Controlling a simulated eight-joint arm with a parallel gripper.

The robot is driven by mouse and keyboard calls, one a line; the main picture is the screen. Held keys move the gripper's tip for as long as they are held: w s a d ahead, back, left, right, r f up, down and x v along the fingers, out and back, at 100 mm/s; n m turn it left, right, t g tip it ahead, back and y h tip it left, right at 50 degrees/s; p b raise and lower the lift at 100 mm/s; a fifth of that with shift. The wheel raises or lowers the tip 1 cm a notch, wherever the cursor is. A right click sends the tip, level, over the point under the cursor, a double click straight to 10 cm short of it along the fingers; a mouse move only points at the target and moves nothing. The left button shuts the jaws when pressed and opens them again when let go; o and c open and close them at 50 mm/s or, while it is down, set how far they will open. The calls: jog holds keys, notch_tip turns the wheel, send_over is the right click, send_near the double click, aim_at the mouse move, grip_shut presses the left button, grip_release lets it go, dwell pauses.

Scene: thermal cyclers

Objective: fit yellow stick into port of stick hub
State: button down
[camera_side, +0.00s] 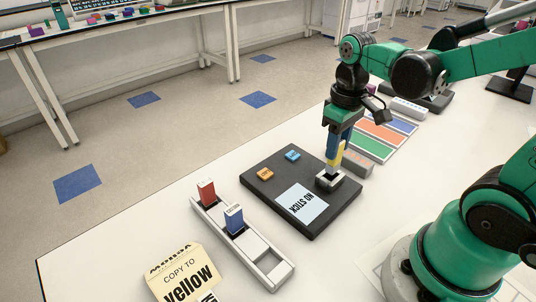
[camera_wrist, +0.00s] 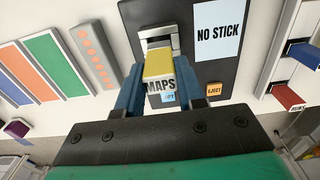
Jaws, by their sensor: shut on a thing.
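The yellow stick (camera_wrist: 158,65), labelled MAPS, is held between the blue fingers of my gripper (camera_side: 337,152). My gripper is shut on it and points down over the stick hub. The stick hub (camera_side: 262,188) is a dark flat box with a screen reading NO STICK, an orange EJECT button and a blue button. Its port (camera_side: 331,181) is a light metal-edged socket, also in the wrist view (camera_wrist: 155,35). The stick's lower end is at the port's mouth; I cannot tell whether it is inside.
A white rack (camera_side: 268,264) left of the hub holds a red stick (camera_side: 206,193) and a blue stick (camera_side: 235,219). A yellow note (camera_side: 184,275) reads "COPY TO yellow". A coloured panel (camera_side: 372,143) and a grey strip with orange dots (camera_wrist: 95,57) lie beyond the hub.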

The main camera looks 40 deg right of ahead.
jog(key=shift+f, duration=1.7)
jog(key=shift+c, duration=2.3)
grip_release()
jog(key=shift+r, duration=0.1)
jog(key=shift+r, duration=2.75)
jog(key=w+a+r+t, duration=0.1)
jog(key=w+a+t, duration=0.1)
jog(key=a+t, duration=0.3)
jog(key=shift+w+a+r+t, duration=0.15)
jog(key=shift+a+r+t, duration=0.15)
jog(key=shift+t, duration=0.8)
